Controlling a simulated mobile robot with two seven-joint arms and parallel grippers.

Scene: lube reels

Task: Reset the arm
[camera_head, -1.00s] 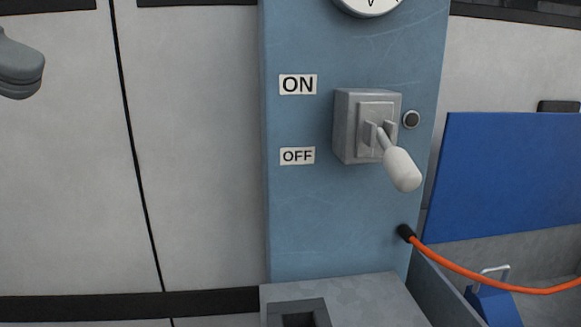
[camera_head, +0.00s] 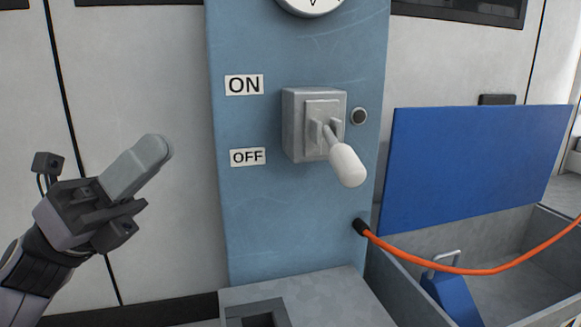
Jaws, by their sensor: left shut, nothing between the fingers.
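My left gripper (camera_head: 150,152) is shut and empty at the left of the view, in front of the pale wall panels. It points up and to the right and is apart from the blue column (camera_head: 290,215). On the column is a grey switch box (camera_head: 296,125) with a white-handled lever (camera_head: 346,165). The lever tilts down and to the right. An ON label (camera_head: 244,85) and an OFF label (camera_head: 247,157) sit to the left of the box. My right gripper is not in view.
An orange cable (camera_head: 430,262) runs from the column's lower right to the right edge. A blue panel (camera_head: 470,165) stands behind a grey bin (camera_head: 530,280) holding a blue object (camera_head: 450,298). A round gauge (camera_head: 312,4) is cut off at the top. The space between gripper and column is clear.

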